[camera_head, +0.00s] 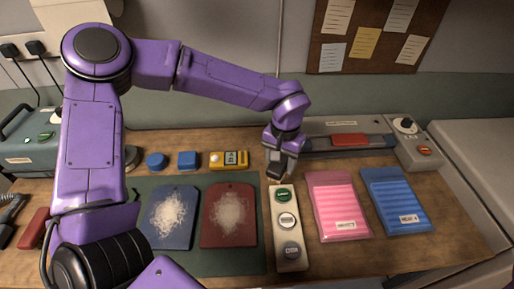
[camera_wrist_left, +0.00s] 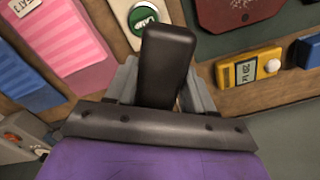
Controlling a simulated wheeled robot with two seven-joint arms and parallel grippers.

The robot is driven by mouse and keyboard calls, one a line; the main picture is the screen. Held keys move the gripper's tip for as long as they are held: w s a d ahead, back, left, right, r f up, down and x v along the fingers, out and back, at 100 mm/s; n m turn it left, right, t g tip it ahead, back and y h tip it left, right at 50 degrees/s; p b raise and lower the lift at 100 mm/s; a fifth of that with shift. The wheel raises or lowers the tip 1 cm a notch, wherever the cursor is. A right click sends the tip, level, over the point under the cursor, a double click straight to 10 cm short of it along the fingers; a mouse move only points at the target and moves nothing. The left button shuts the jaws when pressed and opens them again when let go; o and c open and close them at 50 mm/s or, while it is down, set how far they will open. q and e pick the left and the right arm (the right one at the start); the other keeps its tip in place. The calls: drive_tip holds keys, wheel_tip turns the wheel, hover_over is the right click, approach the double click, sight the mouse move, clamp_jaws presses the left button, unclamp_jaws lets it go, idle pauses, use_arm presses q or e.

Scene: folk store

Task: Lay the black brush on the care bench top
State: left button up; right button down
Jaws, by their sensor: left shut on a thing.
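My left gripper (camera_head: 281,162) is shut on a dark block-like thing, which looks like the black brush (camera_wrist_left: 167,58); it also shows in the head view (camera_head: 277,166). In the wrist view the brush sticks out between the grey fingers, and its far side is hidden. The gripper hangs over the wooden care bench top (camera_head: 442,215), just behind the switch strip. I cannot tell whether the brush touches the wood. My right gripper is not in view.
A switch strip (camera_head: 289,258), pink pad (camera_head: 325,190) and blue pad (camera_head: 384,188) lie right of a green mat (camera_head: 240,264) with two fuzz-covered boards. Bare wood shows at front right.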

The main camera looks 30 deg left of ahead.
use_arm(q)
drive_tip(key=s+a+r+n+b, duration=0.2)
drive_tip(key=s+a+r+n, duration=0.1)
drive_tip(key=s+a+n, duration=0.25)
drive_tip(key=shift+n, duration=0.45)
drive_tip(key=w+f, duration=0.3)
drive_tip(key=w, duration=0.1)
drive_tip(key=w+a+f+p, duration=0.1)
drive_tip(key=w+f, duration=0.2)
drive_tip(key=w, duration=0.2)
drive_tip(key=w+f+p, duration=0.1)
drive_tip(key=w+f, duration=0.2)
drive_tip(key=w, duration=0.2)
drive_tip(key=shift+w+a+f, duration=0.2)
drive_tip(key=shift+w+f, duration=0.05)
drive_tip(key=shift+f, duration=0.05)
wheel_tip(320, 180, down, 2)
drive_tip(key=shift+w+d+f+p, duration=0.1)
drive_tip(key=shift+w+f+p, duration=0.1)
drive_tip(key=shift+p, duration=0.7)
drive_tip(key=shift+f, duration=0.5)
drive_tip(key=shift+s+f, duration=0.1)
drive_tip(key=shift+f, duration=0.1)
drive_tip(key=o, duration=1.1)
